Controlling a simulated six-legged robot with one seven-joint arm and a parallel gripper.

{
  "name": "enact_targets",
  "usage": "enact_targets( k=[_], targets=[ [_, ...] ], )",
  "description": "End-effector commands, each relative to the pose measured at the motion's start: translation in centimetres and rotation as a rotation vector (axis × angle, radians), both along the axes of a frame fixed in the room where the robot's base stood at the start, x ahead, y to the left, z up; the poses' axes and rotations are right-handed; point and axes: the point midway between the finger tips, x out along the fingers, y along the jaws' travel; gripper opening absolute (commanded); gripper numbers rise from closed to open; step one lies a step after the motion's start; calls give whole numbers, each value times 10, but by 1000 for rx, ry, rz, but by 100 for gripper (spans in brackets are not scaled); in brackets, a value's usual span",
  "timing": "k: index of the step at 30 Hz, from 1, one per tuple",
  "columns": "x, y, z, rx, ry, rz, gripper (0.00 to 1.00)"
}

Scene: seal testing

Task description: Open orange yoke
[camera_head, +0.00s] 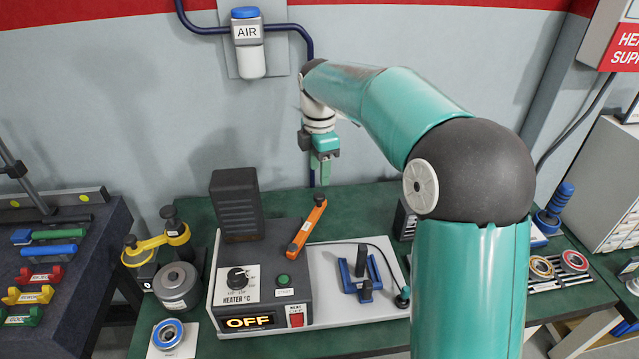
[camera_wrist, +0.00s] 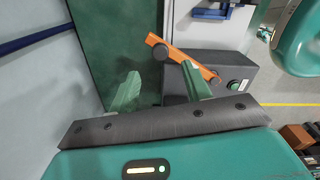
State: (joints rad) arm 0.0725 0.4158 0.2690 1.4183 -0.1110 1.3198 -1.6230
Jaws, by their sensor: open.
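The orange yoke (camera_head: 306,226) is a bar with dark round ends on the right side of the dark heater box (camera_head: 265,272). It stands tilted, its upper end leaning right and rising above the box top. In the wrist view the orange yoke (camera_wrist: 181,59) runs diagonally beyond my fingers, the right finger overlapping its lower part. My gripper (camera_head: 321,172) hangs above the yoke's upper end, apart from it and near the wall. In the wrist view my gripper (camera_wrist: 160,86) has its two green fingers spread with nothing between them.
A dark ribbed block (camera_head: 237,203) rises from the heater's left side. A blue clamp fixture (camera_head: 361,277) sits on the white plate to the right. A yellow-handled tool (camera_head: 157,243) and grey cylinder (camera_head: 176,287) stand left. The wall and blue air pipe (camera_head: 310,45) are close behind my gripper.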

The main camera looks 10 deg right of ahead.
Motion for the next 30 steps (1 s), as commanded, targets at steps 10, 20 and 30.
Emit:
enact_targets(
  k=[10,20,30],
  targets=[
    [0,0,60,1,-2,0,48],
    [0,0,66,0,0,1,48],
    [-37,-6,85,-17,-63,-199,48]
  ],
)
